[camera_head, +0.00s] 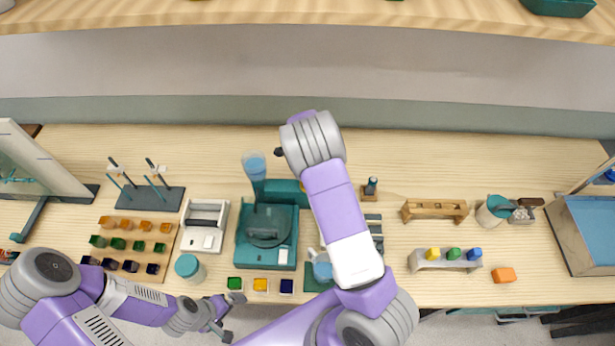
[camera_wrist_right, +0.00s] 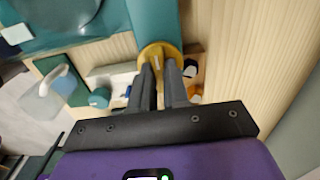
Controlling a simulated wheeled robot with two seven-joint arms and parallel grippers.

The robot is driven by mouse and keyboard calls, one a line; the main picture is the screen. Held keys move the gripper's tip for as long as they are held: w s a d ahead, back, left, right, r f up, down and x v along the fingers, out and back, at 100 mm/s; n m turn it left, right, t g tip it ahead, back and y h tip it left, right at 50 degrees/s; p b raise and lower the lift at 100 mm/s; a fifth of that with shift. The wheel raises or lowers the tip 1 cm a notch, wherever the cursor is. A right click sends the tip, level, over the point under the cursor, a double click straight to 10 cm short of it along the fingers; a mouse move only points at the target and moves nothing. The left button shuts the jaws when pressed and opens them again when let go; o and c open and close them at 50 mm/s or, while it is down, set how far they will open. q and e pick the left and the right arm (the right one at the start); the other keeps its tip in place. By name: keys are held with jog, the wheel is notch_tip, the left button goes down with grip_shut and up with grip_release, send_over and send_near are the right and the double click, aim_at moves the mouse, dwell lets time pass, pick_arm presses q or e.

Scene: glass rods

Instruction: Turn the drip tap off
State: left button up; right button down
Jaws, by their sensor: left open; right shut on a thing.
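The drip tap's yellow round knob (camera_wrist_right: 158,50) shows in the right wrist view, against a teal body (camera_wrist_right: 150,22). My right gripper (camera_wrist_right: 165,72) is shut on this knob, its two dark fingers pointing at it. In the head view my right forearm and wrist cover most of the tap; only a teal block (camera_head: 284,192) and a blue funnel-like vessel (camera_head: 255,166) show to the left of the arm. My left gripper (camera_head: 222,318) is open and empty at the table's front edge, low in the head view.
A teal machine (camera_head: 267,238) stands left of my right arm. A wooden tray of coloured blocks (camera_head: 128,245), a rod stand (camera_head: 150,198) and a white device (camera_head: 203,226) are further left. A shelf (camera_head: 300,14) hangs above the back.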

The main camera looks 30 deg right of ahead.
dwell(0.5)
jog(key=c, duration=1.1)
grip_release()
jog(key=shift+r, duration=0.1)
notch_tip(320, 180, up, 8)
jog(key=shift+f, duration=0.25)
